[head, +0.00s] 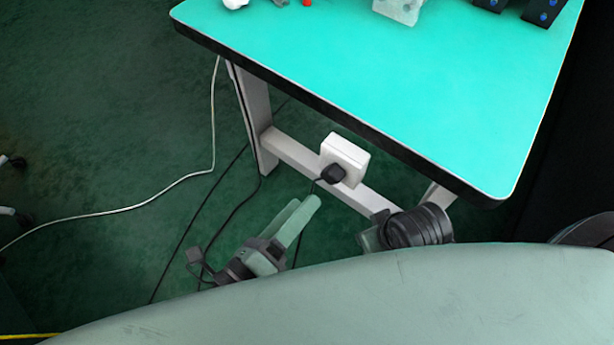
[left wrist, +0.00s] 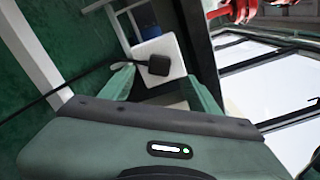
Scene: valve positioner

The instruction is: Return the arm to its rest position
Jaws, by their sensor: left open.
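My left gripper (head: 303,204) is low in front of the table, near the middle of the head view. Its two pale green fingers stand apart with nothing between them. In the left wrist view the fingers of the left gripper (left wrist: 162,88) are spread at either side of a white socket box seen beyond them. The gripper touches nothing that I can see. A dark ribbed part of mine shows to the right of it, but no right gripper fingers can be made out.
The turquoise table (head: 400,90) has a dark edge and stands above and beyond the gripper. A white socket box (head: 352,153) with a black plug (head: 332,173) sits on its lower beam. A white cable (head: 150,200) and black cables cross the green floor. Small parts lie at the far table edge.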

